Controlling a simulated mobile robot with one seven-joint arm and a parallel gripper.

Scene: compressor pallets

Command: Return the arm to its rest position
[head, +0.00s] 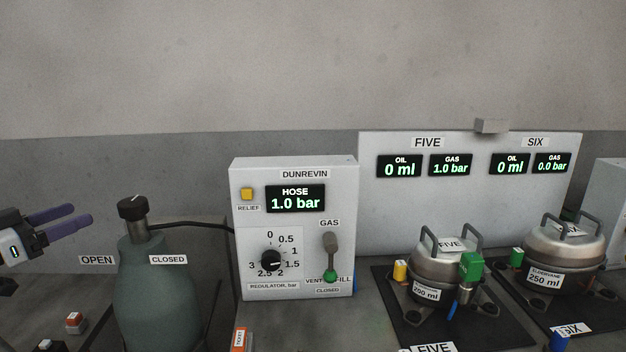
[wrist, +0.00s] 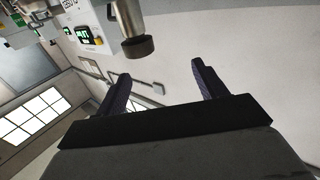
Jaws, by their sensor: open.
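My gripper (head: 78,214) shows at the left edge of the head view, with its two purple fingers pointing right, near the top of the grey-green gas cylinder (head: 152,290). In the wrist view my gripper (wrist: 160,82) has its two fingers wide apart with nothing between them. It is open and empty. Most of my arm is outside the head view. The cylinder has a black knob (head: 132,207) on top, right of the fingers and apart from them.
The DUNREVIN regulator box (head: 340,190) reads 1.0 bar. Compressor FIVE (head: 437,262) and compressor SIX (head: 566,250) stand on dark mats to the right, before a white display panel (head: 470,215). A black hose (head: 190,225) joins cylinder and box. The space above is clear.

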